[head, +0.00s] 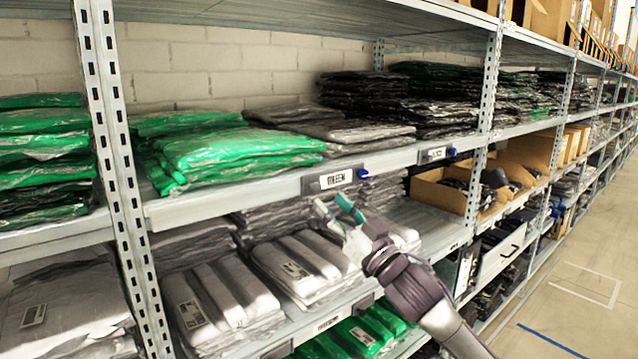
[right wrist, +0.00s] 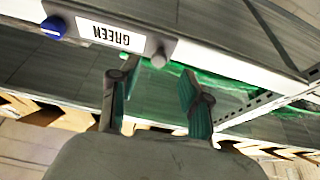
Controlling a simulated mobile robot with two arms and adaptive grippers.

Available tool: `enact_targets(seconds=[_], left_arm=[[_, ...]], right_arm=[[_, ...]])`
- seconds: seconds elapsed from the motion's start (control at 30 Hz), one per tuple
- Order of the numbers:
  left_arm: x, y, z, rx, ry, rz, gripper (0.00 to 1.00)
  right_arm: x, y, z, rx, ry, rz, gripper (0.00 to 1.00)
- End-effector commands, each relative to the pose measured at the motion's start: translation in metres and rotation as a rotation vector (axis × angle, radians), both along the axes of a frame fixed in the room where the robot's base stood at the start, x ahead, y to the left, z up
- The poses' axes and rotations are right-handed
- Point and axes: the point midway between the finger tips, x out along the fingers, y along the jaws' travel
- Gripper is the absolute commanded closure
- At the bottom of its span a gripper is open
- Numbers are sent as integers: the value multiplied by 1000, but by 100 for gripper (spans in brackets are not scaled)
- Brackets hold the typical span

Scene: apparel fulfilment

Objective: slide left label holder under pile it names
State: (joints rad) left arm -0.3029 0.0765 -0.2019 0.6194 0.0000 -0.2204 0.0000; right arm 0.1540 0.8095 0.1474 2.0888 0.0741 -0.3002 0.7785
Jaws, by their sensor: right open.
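The left label holder (head: 336,180) sits on the middle shelf's front edge, its card reading GREEN, with a blue knob at its right end. It is right of the green pile (head: 240,148), roughly below the grey pile (head: 350,130). A second label holder (head: 437,154) sits further right, below the black pile (head: 430,105); its text is too small to read. My right gripper (head: 335,207) is open just below the left holder. In the right wrist view the holder (right wrist: 110,35) appears upside down, its grey knob near the gap between my open fingertips (right wrist: 156,70). My left gripper is not in view.
The shelf edge (head: 240,199) is clear left of the left holder up to the perforated upright (head: 112,150). The lower shelf holds grey bagged garments (head: 300,265) close below my gripper. Cardboard bins (head: 440,192) stand to the right, beside open floor.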

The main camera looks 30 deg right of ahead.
Motion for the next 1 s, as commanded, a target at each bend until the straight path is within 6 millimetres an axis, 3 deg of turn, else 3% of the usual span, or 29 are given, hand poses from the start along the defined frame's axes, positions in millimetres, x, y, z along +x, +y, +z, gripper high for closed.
enact_targets(seconds=[0.03, 0.3, 0.67, 0.7, 0.9, 1.0], left_arm=[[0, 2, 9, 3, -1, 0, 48], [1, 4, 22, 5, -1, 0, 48], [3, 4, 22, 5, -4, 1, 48], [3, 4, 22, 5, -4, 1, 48], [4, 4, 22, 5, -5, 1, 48], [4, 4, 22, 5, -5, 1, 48]], right_arm=[[9, 0, 9, 3, -2, -1, 53], [40, 2, 19, 2, -1, -1, 53], [45, 4, 18, 0, 1, -1, 53], [45, 3, 18, 0, 1, -1, 55], [45, 3, 18, 0, 1, -1, 88], [45, 3, 18, 0, 1, -1, 100]])
